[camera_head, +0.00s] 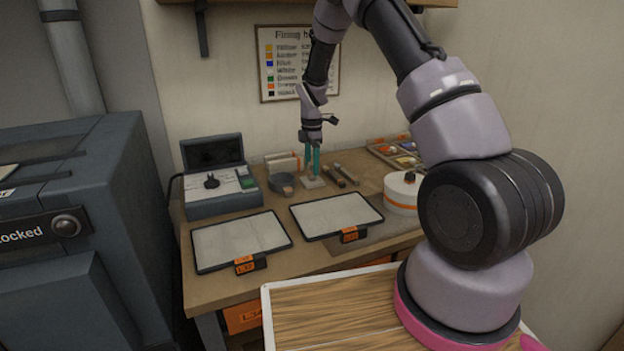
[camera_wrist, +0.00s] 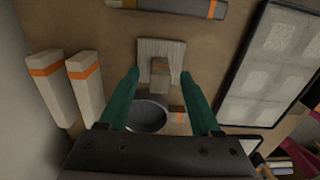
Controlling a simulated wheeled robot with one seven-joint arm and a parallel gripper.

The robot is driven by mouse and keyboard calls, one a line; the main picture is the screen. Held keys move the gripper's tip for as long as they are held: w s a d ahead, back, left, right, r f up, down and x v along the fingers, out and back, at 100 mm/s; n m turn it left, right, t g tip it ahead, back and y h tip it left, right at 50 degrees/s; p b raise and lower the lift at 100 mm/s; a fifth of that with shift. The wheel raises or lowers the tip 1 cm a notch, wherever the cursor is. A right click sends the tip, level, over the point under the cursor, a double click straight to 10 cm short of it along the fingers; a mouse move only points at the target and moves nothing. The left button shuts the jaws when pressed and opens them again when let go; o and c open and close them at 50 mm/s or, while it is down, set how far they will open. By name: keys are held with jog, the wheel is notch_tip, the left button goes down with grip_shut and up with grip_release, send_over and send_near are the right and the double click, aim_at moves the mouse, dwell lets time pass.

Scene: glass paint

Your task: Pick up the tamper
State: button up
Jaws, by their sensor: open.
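In the wrist view my gripper (camera_wrist: 161,79) is open, with one finger on each side of the handle. I cannot tell whether either finger touches it. The fingers partly hide the handle in the head view.
A dark round dish (camera_wrist: 147,116) lies close beside the tamper, with two white orange-banded blocks (camera_wrist: 85,85) further left. Dark bars (camera_head: 346,174) lie right of the tamper. Two framed panels (camera_head: 240,240) (camera_head: 337,214) lie in front. A white round pot (camera_head: 401,190) stands at right.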

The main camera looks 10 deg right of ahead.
jog(key=shift+f, duration=0.45)
jog(key=shift+c, duration=0.3)
grip_shut()
jog(key=shift+r, duration=0.15)
notch_tip(320, 180, up, 10)
jog(key=shift+f, duration=0.1)
jog(key=c, duration=0.9)
grip_release()
jog(key=shift+c, duration=0.2)
grip_shut()
